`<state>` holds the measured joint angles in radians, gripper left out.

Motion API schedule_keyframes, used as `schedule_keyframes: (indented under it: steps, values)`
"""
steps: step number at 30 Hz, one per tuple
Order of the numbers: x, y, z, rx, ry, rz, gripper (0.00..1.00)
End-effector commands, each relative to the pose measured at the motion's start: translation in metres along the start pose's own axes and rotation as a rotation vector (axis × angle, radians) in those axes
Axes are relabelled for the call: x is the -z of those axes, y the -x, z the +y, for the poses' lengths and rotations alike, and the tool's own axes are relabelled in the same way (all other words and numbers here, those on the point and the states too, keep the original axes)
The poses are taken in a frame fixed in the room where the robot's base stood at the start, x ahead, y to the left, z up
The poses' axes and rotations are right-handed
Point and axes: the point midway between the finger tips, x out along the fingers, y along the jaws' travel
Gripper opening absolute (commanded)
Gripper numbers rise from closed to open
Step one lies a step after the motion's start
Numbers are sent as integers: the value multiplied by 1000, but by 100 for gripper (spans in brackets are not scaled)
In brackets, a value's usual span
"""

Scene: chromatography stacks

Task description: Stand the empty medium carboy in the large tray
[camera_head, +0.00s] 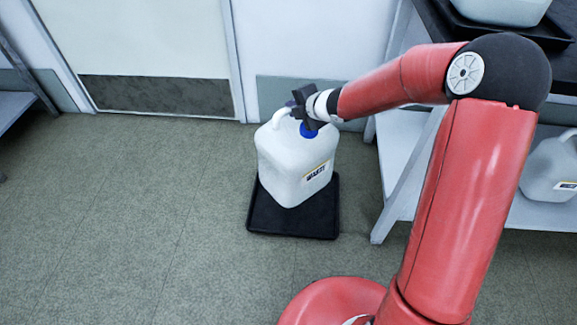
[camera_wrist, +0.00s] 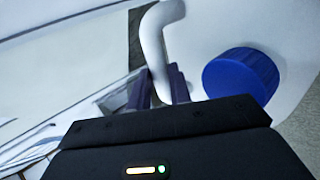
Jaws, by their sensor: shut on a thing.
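A white carboy (camera_head: 290,165) with a blue cap and a dark label is upright over a black tray (camera_head: 290,222) on the floor. I cannot tell whether its base rests on the tray or is just above it. My gripper (camera_head: 303,108) is at the top of the carboy, shut on its handle. In the wrist view the white handle (camera_wrist: 155,45) passes between the dark fingers (camera_wrist: 160,88), beside the blue cap (camera_wrist: 240,75). The far part of the tray is hidden behind the carboy.
A metal shelf rack (camera_head: 405,165) stands at the right, with another carboy (camera_head: 550,168) on its lower shelf. A second black tray (camera_head: 480,28) with a white container is on the upper shelf. A closed door (camera_head: 140,40) is behind. The floor (camera_head: 130,200) at the left is clear.

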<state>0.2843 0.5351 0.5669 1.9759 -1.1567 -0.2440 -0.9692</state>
Motion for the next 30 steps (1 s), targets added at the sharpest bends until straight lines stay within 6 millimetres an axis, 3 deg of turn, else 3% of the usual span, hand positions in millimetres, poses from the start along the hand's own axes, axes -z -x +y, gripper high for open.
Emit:
schedule_keyframes:
  steps: [1,10,30]
  values:
    - [1,-14,-18,-2,1,2,0]
    - [1,-54,-72,-2,1,2,0]
    - [1,-91,-122,-5,3,0,0]
